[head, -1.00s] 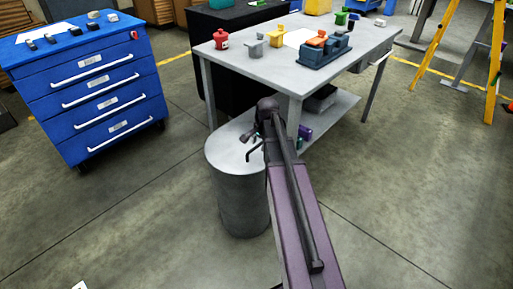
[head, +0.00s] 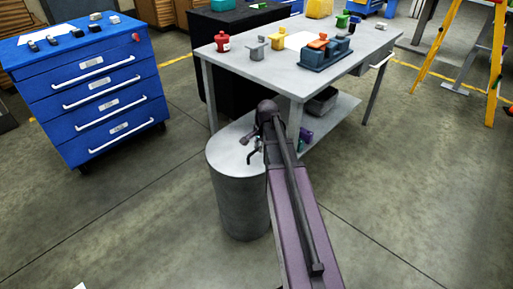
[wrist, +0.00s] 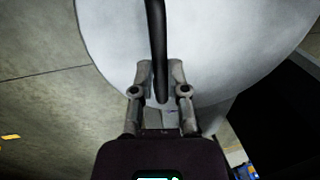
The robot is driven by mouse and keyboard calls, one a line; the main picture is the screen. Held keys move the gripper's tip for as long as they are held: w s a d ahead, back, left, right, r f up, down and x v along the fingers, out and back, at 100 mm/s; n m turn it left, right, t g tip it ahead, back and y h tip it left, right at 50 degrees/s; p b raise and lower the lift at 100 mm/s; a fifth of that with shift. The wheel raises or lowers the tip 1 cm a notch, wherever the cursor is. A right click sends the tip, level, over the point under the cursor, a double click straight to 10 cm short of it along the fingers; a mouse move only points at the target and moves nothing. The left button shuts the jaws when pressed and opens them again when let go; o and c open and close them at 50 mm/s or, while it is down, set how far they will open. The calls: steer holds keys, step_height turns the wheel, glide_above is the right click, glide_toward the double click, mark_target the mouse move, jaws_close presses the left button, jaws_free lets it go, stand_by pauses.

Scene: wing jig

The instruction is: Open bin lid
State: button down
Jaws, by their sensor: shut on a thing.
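The bin (head: 238,205) is a grey cylinder standing on the floor, left of the workbench. Its pale grey round lid (head: 222,150) lies flat on top, with no gap visible at the rim. The lid also fills much of the wrist view (wrist: 220,45). A dark bar handle (wrist: 156,35) runs from the top of the wrist view down between my fingers. My gripper (wrist: 158,92) is shut on this handle, with one finger on each side. In the head view my arm hides the right part of the lid, and the fingers are hard to make out.
A grey workbench (head: 270,75) with several small parts on top stands just behind the bin. A blue drawer cabinet (head: 90,90) is at the left. A yellow ladder (head: 497,60) stands at the far right. The floor in front and to the left is clear.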

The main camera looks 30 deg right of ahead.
steer(key=shift+d+r, duration=0.25)
steer(key=shift+d, duration=0.2)
steer(key=shift+s+a+r, duration=0.1)
steer(key=shift+r, duration=0.05)
steer(key=c, duration=0.7)
jaws_free()
steer(key=shift+a, duration=0.15)
steer(key=shift+o, duration=0.2)
steer(key=shift+w, duration=0.2)
